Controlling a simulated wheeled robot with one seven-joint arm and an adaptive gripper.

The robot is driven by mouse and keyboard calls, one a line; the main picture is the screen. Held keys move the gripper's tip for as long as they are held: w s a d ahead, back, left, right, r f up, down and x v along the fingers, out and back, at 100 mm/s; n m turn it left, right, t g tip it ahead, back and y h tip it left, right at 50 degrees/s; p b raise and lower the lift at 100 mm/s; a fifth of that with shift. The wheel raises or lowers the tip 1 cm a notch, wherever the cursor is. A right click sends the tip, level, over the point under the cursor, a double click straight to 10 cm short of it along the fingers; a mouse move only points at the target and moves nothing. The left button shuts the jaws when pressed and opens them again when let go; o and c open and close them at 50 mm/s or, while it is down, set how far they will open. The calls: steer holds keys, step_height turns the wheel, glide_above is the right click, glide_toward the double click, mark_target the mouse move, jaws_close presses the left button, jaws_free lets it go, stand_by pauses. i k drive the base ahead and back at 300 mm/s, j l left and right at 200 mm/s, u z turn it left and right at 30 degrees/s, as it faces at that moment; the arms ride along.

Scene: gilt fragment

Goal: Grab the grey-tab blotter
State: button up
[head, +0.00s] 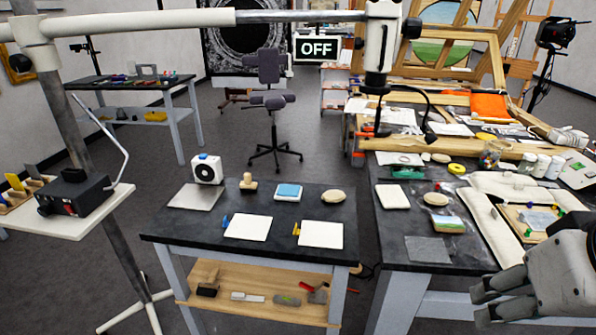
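I cannot pick out a grey-tab blotter for certain. Two white square pads lie flat on the dark middle table (170,228): one with a blue tab (247,227) and one with a yellow tab (321,234). At the far left edge, a small wooden rack (10,203) holds upright pieces, one yellow (15,182) and one grey (33,171); what they are is unclear. My gripper (484,302) is at the lower right, beside the right table and far from these. Its fingers are partly seen and I cannot tell their opening.
On the middle table stand a white device (207,169) on a metal plate, a wooden stamp (248,182), a blue-topped block (288,191) and an oval pale stone (333,196). A crowded right table (388,255) and a stand with a black box (75,193) flank it.

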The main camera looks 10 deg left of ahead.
mark_target(538, 221)
steer(key=z, duration=0.85)
